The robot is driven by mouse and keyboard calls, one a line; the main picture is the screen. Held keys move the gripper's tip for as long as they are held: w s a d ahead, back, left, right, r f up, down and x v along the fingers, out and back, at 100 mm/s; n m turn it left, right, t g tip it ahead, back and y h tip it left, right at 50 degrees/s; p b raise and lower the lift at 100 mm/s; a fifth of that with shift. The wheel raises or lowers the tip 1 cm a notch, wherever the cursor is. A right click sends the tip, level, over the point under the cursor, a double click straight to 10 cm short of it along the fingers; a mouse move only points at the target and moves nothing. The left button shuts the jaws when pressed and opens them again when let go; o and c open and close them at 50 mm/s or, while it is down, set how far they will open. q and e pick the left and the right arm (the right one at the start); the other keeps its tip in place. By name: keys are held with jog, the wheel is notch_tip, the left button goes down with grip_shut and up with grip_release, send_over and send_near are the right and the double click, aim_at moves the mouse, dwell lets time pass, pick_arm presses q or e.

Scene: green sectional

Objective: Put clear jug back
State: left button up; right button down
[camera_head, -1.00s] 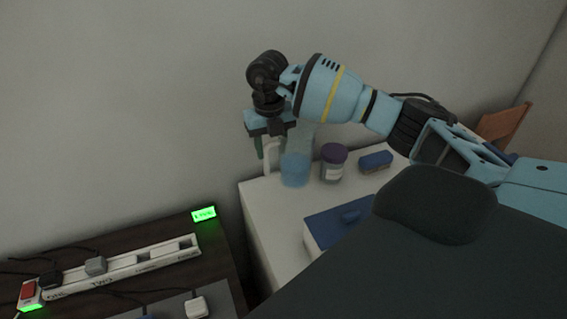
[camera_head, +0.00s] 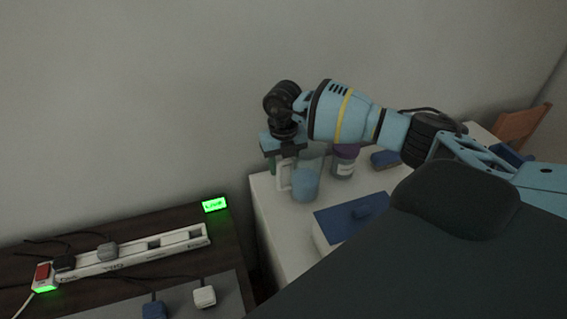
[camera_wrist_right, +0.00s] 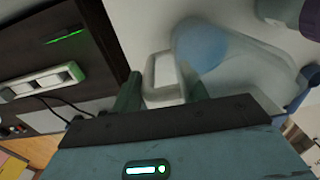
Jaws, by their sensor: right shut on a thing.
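The clear jug (camera_head: 307,183), with bluish contents and a pale handle, is over the left part of the white table (camera_head: 275,230). It looks upright; I cannot tell whether its base touches the tabletop. My right gripper (camera_head: 283,160) points down from above and is shut on the jug's handle. In the right wrist view the handle (camera_wrist_right: 163,72) lies between the two fingers of the gripper (camera_wrist_right: 165,90), with the jug's body (camera_wrist_right: 205,48) beyond it, blurred. My left gripper is not in view.
A jar with a purple lid (camera_head: 344,165) stands close behind the jug to the right. A small blue object (camera_head: 384,159) lies further right. A white box with a blue lid (camera_head: 350,217) is in front. A dark table with a power strip (camera_head: 140,255) is at left.

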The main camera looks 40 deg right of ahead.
jog(key=shift+f, duration=0.1)
jog(key=c, duration=0.7)
grip_release()
jog(key=shift+c, duration=0.2)
notch_tip(320, 180, up, 12)
jog(key=shift+a, duration=0.1)
dwell(0.3)
